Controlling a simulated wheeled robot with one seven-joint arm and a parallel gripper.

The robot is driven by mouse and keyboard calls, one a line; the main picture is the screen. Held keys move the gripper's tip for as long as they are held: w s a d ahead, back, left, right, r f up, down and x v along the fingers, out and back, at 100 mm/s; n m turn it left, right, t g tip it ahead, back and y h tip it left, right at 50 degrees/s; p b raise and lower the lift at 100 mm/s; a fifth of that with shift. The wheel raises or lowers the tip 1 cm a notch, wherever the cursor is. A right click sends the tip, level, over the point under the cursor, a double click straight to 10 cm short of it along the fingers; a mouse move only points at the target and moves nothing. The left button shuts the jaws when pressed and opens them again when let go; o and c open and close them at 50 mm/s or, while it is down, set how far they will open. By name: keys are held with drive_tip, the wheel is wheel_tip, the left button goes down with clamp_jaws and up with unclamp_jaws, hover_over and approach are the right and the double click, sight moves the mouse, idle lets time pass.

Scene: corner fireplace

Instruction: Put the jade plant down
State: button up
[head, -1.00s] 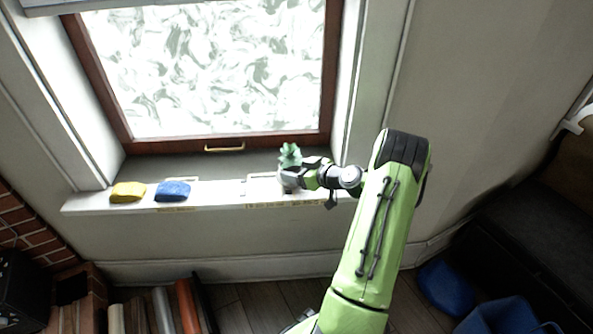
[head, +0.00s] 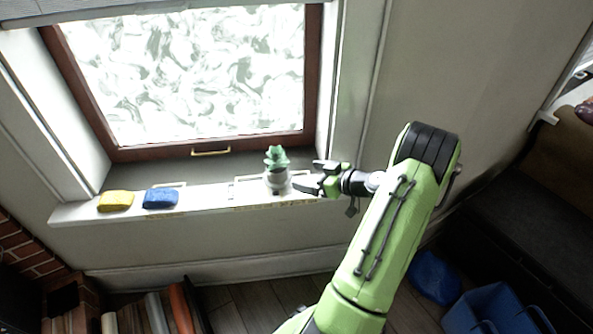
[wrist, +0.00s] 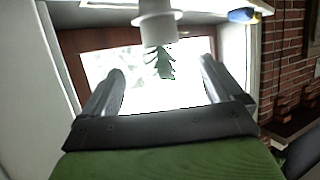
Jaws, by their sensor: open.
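The jade plant (head: 277,170) stands upright in a pale grey pot on the white window sill (head: 222,197), towards its right end. My gripper (head: 304,178) is open and empty just to the right of the pot, with a small gap between them. In the wrist view the plant (wrist: 160,48) appears upside down, its white pot at the top edge, beyond my two spread fingers (wrist: 160,85). Nothing is between the fingers.
A yellow cloth-like item (head: 116,201) and a blue one (head: 160,198) lie on the sill's left part. The window (head: 185,75) rises behind the sill. Blue bins (head: 490,308) stand on the floor at lower right.

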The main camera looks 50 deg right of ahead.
drive_tip(key=w+a+r+n+g+y, duration=0.1)
drive_tip(key=a+r+g, duration=0.3)
drive_tip(key=a, duration=0.7)
drive_tip(key=w+a+r+n+g+y, duration=0.1)
drive_tip(key=w+a+r+n+g, duration=0.15)
drive_tip(key=a+r, duration=0.65)
drive_tip(key=s+a+r+m+h, duration=0.1)
drive_tip(key=s+a+m, duration=0.1)
drive_tip(key=s+a, duration=0.4)
drive_tip(key=s+a+r+m+g+h, duration=0.1)
drive_tip(key=s+a, duration=0.5)
drive_tip(key=s, duration=0.6)
drive_tip(key=shift+s+a+r+m+h, duration=0.15)
drive_tip(key=shift+a+r+m+h, duration=0.2)
drive_tip(key=shift+r+m+h, duration=0.45)
drive_tip(key=shift+f, duration=0.15)
wheel_tip(320, 180, up, 15)
drive_tip(key=p, duration=1.4)
drive_tip(key=shift+f, duration=0.2)
